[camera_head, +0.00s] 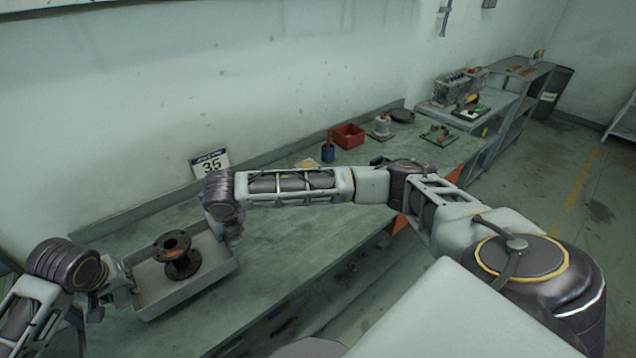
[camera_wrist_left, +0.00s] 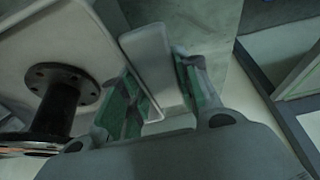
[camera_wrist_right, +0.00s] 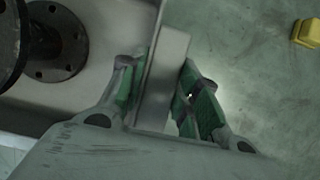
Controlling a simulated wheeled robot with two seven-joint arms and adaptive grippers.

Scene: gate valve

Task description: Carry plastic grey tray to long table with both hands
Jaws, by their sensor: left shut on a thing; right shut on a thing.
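The grey tray (camera_head: 203,292) is at the left end of the long table (camera_head: 290,238) in the head view, and a dark flanged spool part (camera_head: 177,257) stands upright in it. I cannot tell whether the tray touches the tabletop. My left gripper (camera_head: 112,292) is at the tray's left side. In the left wrist view its green-padded fingers (camera_wrist_left: 160,95) are shut on the tray's rim. My right gripper (camera_head: 228,232) is at the tray's opposite side. In the right wrist view its fingers (camera_wrist_right: 160,90) are shut on the rim. The flange (camera_wrist_right: 58,42) shows beside it.
A red bin (camera_head: 349,136), a blue cup (camera_head: 327,152) and a number 35 sign (camera_head: 211,163) stand along the back of the table. Shelving with a wire basket (camera_head: 452,90) is beyond. Floor is open at right.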

